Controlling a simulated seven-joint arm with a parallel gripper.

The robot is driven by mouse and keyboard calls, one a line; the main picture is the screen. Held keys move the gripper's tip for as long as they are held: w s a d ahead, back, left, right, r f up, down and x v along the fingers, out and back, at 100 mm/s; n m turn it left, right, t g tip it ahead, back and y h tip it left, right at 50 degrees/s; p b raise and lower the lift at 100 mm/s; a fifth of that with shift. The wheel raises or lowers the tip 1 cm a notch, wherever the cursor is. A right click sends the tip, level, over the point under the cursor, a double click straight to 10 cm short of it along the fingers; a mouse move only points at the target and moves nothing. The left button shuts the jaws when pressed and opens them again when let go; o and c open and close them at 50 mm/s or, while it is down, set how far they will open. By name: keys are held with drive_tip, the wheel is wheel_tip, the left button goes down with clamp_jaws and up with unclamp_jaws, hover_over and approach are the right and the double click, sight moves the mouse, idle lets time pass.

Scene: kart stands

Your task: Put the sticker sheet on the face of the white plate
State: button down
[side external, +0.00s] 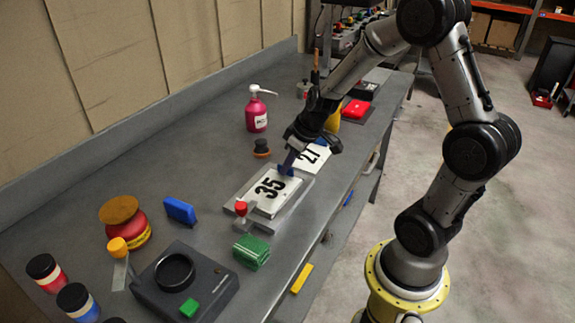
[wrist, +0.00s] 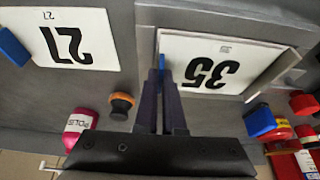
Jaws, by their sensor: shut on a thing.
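A white sticker sheet with a black 35 (side external: 277,188) lies flat over a light grey fixture (side external: 231,197) on the bench. It also shows upside down in the wrist view (wrist: 218,62). My gripper (side external: 288,165) points down at the sheet's far edge, its fingers (wrist: 161,80) shut on a blue tab there. The white plate is covered by the sheet, and I cannot tell it apart from the sheet. Whether the sheet touches what is under it is not clear. A second white sheet with 27 (wrist: 70,40) and its own blue tab lies beside the fixture.
A red-knobbed clamp (side external: 241,209) stands at the fixture's near corner. The bench between the blue block and bottle is clear.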

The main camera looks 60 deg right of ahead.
drive_tip(key=shift+f, duration=0.15)
drive_tip(key=c, duration=1)
unclamp_jaws()
drive_tip(key=v, duration=1.2)
drive_tip(key=shift+t, duration=0.6)
drive_tip(key=s+a+r, duration=0.1)
drive_tip(key=s+a, duration=0.3)
drive_tip(key=s+a+r, duration=0.2)
drive_tip(key=s+a, duration=0.2)
drive_tip(key=s, duration=0.1)
drive_tip(key=s+a+r, duration=0.1)
drive_tip(key=s+a, duration=0.3)
drive_tip(key=s, duration=0.1)
drive_tip(key=shift+s+a+r, duration=0.15)
drive_tip(key=shift+s+r, duration=0.1)
drive_tip(key=shift+r, duration=0.1)
